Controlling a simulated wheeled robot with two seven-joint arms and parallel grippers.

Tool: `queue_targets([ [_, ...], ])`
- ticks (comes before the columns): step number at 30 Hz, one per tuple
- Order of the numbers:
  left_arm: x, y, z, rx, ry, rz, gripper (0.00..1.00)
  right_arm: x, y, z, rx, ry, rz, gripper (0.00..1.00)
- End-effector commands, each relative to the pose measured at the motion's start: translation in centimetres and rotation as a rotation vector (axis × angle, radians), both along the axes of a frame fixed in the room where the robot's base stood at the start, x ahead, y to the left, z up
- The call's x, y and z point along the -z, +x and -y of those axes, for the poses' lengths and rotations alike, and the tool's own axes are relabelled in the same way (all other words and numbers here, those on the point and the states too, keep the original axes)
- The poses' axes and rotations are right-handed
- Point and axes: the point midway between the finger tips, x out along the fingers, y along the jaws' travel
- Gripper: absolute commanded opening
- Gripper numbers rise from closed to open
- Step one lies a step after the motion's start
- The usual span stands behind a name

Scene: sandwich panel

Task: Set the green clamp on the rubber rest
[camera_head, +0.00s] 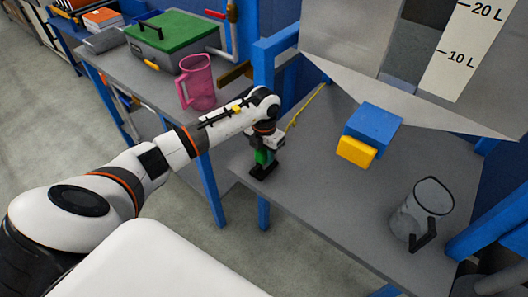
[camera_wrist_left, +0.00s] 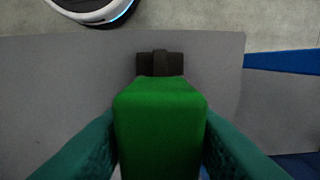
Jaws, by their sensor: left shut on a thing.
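My left gripper (camera_head: 265,148) is shut on the green clamp (camera_head: 262,157) at the left end of the grey table. In the left wrist view the green clamp (camera_wrist_left: 160,130) fills the space between the two teal fingers. A dark block (camera_head: 262,172) shows right below the clamp in the head view, and a dark piece (camera_wrist_left: 160,63) shows at the clamp's far end in the left wrist view. I cannot tell whether this is the rubber rest or part of the clamp, nor whether the clamp touches the table. My right gripper is not in view.
On the grey table (camera_head: 310,205) are a blue box (camera_head: 373,123) with a yellow block (camera_head: 356,151) against it, and a grey jug (camera_head: 425,205) at right. A pink jug (camera_head: 197,82) and a green-lidded case (camera_head: 170,32) stand on another bench. The table's middle is clear.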

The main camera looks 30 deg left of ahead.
Motion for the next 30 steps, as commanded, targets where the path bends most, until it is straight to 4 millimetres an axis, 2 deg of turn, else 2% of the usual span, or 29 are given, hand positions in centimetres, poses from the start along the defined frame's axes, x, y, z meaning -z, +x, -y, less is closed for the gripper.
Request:
queue_targets([
  [30,1.2,0.0,0.0,0.000,0.000,0.000,0.09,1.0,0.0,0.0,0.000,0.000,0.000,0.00],
])
